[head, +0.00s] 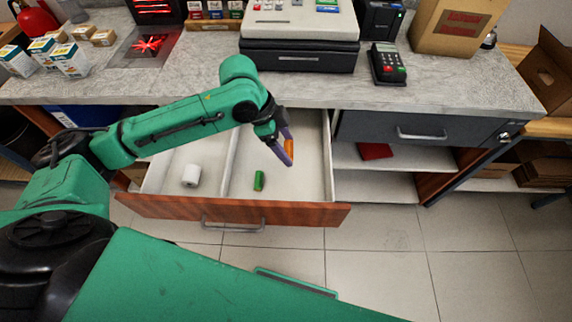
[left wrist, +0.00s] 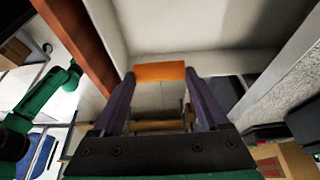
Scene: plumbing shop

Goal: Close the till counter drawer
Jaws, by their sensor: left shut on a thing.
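The till counter drawer (head: 300,214) is pulled out under the counter, with a reddish wood front and a metal handle (head: 232,227). A divider splits its inside into two compartments. A white roll (head: 191,175) lies in the left compartment and a small green cylinder (head: 259,181) in the right one. My left gripper (head: 287,156) is over the right compartment, shut on a small orange item (left wrist: 160,71) held between its fingertips. The drawer's wooden front also shows at the upper left of the left wrist view (left wrist: 85,45). My right gripper is not visible.
The grey counter (head: 200,75) carries a cash register (head: 300,40), a card terminal (head: 388,64), a cardboard box (head: 455,25) and small boxes (head: 70,60). A dark closed drawer (head: 420,130) sits to the right, above shelves. Tiled floor (head: 380,250) is open in front.

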